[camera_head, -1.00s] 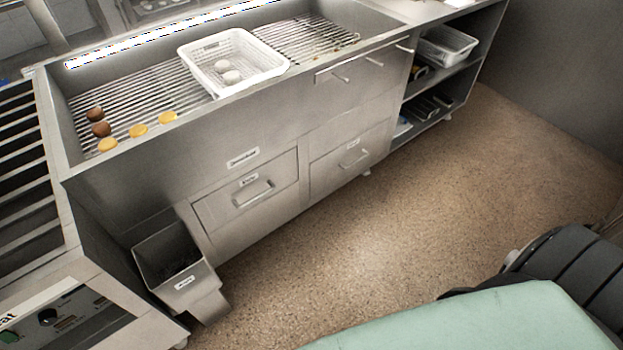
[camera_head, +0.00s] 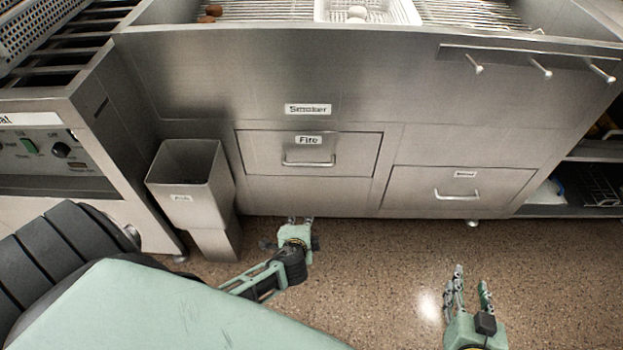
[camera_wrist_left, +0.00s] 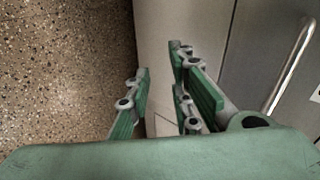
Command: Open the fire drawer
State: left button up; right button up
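The fire drawer (camera_head: 360,158) is a steel front with a "Fire" label and a bar handle (camera_head: 308,163). It looks shut, flush with the cabinet. My left gripper (camera_head: 299,220) is below and in front of this drawer, apart from the handle, with its fingers pointing toward the cabinet. In the left wrist view, the fingers (camera_wrist_left: 160,95) are spread with nothing between them, and a bar handle (camera_wrist_left: 290,65) shows to their right. My right gripper (camera_head: 471,279) is open and empty over the floor, farther right.
A second drawer (camera_head: 420,184) with a handle is at lower right. An ash bin (camera_head: 190,172) stands left of the fire drawer. The smoker's grill above holds a white basket (camera_head: 405,12). The speckled floor (camera_head: 380,270) is clear before the cabinet.

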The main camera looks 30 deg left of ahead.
pick_arm(q)
jog(key=w+a+r+t+y+b, duration=0.1)
jog(key=w+r+t+y+b, duration=0.1)
jog(key=w+r+b, duration=0.25)
jog(key=t+y+b, duration=0.1)
jog(key=t+b, duration=0.1)
send_near(310, 165)
jog(key=w+a+f, duration=0.1)
jog(key=w+f, duration=0.1)
jog(key=w, duration=0.1)
jog(key=shift+m, duration=0.4)
jog(key=x, duration=0.2)
jog(key=b+x, duration=0.1)
jog(key=x, duration=0.1)
jog(key=b+x, duration=0.1)
jog(key=x, duration=0.1)
jog(key=shift+w+a+r, duration=0.2)
jog(key=shift+a, duration=0.3)
jog(key=shift+w+a, duration=0.2)
jog(key=shift+w, duration=0.05)
pick_arm(e)
jog(key=s+r+t+y, duration=0.1)
jog(key=r+t, duration=0.4)
jog(key=r, duration=0.9)
jog(key=s+r+t+y, duration=0.2)
jog(key=s+r+t, duration=0.2)
jog(key=r, duration=1)
jog(key=shift+s+a+t, duration=0.2)
jog(key=shift+a+t, duration=0.05)
jog(key=shift+t, duration=0.85)
